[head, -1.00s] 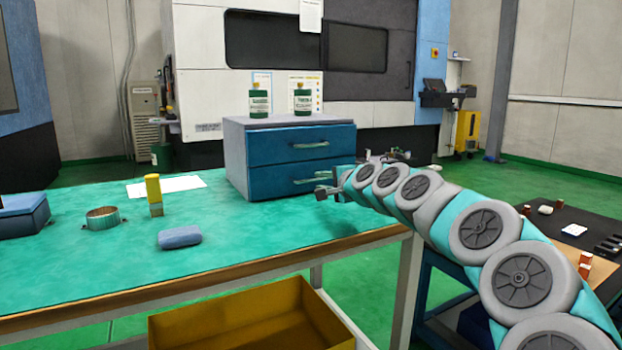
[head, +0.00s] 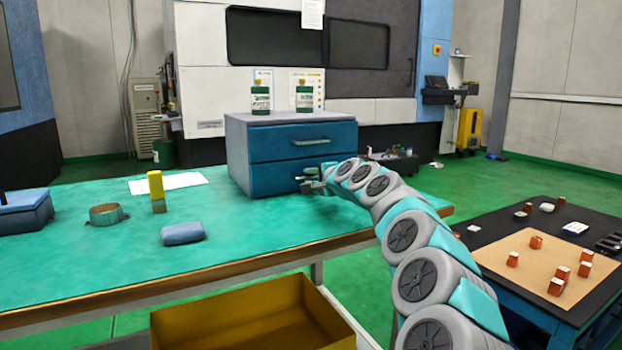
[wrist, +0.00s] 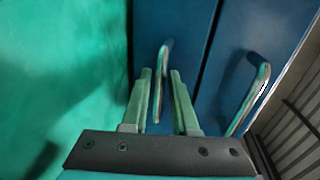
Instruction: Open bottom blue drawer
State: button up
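The grey cabinet (head: 236,150) stands on the green table, with two blue drawers that look shut. The bottom blue drawer (head: 270,181) is on the left in the wrist view (wrist: 150,25). Its metal handle (wrist: 163,62) lies between the two pale green fingers of my gripper (wrist: 160,75). The fingers are apart, one on each side of the handle, with visible gaps. In the head view my gripper (head: 311,181) is at the right part of the bottom drawer's front and partly hides the handle. The top drawer (head: 270,143) has its own handle (head: 311,142).
Two green bottles (head: 260,99) stand on the cabinet. The tabletop before the cabinet is clear.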

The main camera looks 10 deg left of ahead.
jog(key=shift+c, duration=0.2)
grip_shut()
dwell(1.3)
